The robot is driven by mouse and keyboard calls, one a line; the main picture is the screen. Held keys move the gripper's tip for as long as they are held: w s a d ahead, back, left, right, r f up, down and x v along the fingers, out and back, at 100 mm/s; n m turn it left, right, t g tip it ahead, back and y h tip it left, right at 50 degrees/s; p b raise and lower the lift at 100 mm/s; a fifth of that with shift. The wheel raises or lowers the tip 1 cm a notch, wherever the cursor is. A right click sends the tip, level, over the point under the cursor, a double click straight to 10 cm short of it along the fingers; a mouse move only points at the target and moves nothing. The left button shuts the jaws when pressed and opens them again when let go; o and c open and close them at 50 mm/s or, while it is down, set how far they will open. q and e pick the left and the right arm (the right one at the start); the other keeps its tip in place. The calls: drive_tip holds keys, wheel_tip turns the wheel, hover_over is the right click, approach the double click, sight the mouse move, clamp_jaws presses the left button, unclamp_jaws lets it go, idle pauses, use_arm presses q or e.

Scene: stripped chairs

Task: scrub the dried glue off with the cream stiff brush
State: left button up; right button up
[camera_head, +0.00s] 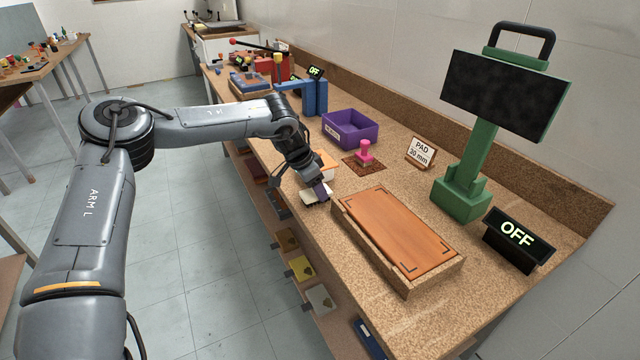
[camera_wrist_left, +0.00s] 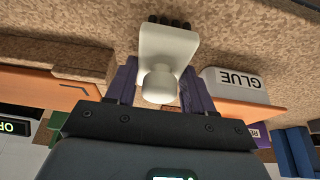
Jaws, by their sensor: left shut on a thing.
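My left gripper (camera_head: 318,190) is shut on the cream brush (camera_head: 312,198), above the bench's front edge, left of the orange panel (camera_head: 405,232). In the left wrist view, the brush (camera_wrist_left: 162,60) has a round knob between the purple fingers of the gripper (camera_wrist_left: 160,85), and its dark bristles point away from the gripper. The panel (camera_wrist_left: 50,87) shows at left there, with dark corner marks. A pale block lettered GLUE (camera_wrist_left: 238,86) shows at right, by another orange piece. I cannot make out any dried glue. My right gripper is not in view.
The panel lies in a speckled tray (camera_head: 432,278). Behind are a pink-handled stamp (camera_head: 364,152), a purple bin (camera_head: 350,128), a PAD 30 mm sign (camera_head: 421,152), a green stand with a dark screen (camera_head: 462,190) and an OFF sign (camera_head: 516,236).

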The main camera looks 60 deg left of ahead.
use_arm(q)
drive_tip(key=shift+r, duration=0.2)
wheel_tip(320, 180, up, 6)
drive_tip(key=p, duration=0.5)
drive_tip(key=shift+w, duration=0.1)
drive_tip(key=shift+r+p, duration=0.55)
drive_tip(key=shift+r, duration=0.35)
